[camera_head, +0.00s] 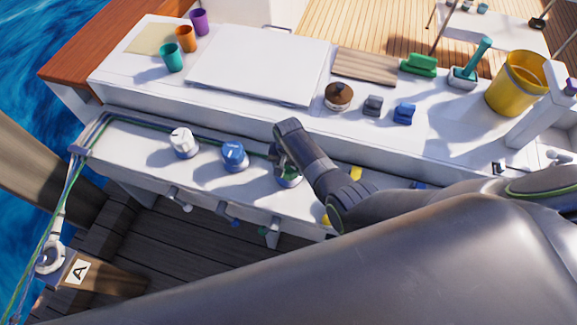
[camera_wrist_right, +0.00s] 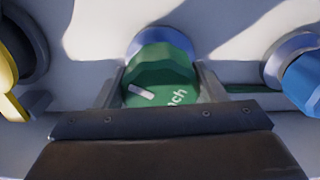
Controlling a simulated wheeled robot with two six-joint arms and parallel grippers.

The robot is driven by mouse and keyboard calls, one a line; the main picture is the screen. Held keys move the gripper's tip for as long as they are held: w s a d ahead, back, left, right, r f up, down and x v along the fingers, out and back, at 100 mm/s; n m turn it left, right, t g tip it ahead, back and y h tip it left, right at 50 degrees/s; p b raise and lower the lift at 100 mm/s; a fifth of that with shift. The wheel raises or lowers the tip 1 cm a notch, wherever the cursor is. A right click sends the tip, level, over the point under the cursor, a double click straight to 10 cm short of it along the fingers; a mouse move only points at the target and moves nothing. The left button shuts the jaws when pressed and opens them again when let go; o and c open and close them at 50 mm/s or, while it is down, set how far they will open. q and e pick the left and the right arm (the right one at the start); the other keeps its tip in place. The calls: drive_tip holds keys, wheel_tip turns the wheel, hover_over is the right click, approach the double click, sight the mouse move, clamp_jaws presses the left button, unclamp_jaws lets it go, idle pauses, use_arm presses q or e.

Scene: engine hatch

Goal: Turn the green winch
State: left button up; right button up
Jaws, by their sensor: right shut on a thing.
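The green winch (camera_wrist_right: 158,72) is a faceted green knob with a white mark and partly hidden white lettering on its face. It sits between the two fingers of my right gripper (camera_wrist_right: 160,88) in the right wrist view, and the gripper is shut on it. In the head view my right gripper (camera_head: 284,168) reaches down over the green winch (camera_head: 291,182), which is mostly hidden by the gripper and shows only a small green part. My left gripper is not in view.
A blue winch (camera_head: 234,154) and a white winch (camera_head: 183,142) stand to the left on the same ledge. A yellow part (camera_head: 356,172) shows just right of my gripper. Cups, a brown-topped pot (camera_head: 339,96) and a yellow bucket (camera_head: 517,84) stand on the upper deck.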

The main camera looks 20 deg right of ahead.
drive_tip(key=o, duration=1)
drive_tip(key=shift+r, duration=0.15)
drive_tip(key=shift+r, duration=0.25)
wheel_tip(320, 180, up, 17)
drive_tip(key=p, duration=0.1)
drive_tip(key=shift+f, duration=0.2)
drive_tip(key=shift+s+f, duration=0.1)
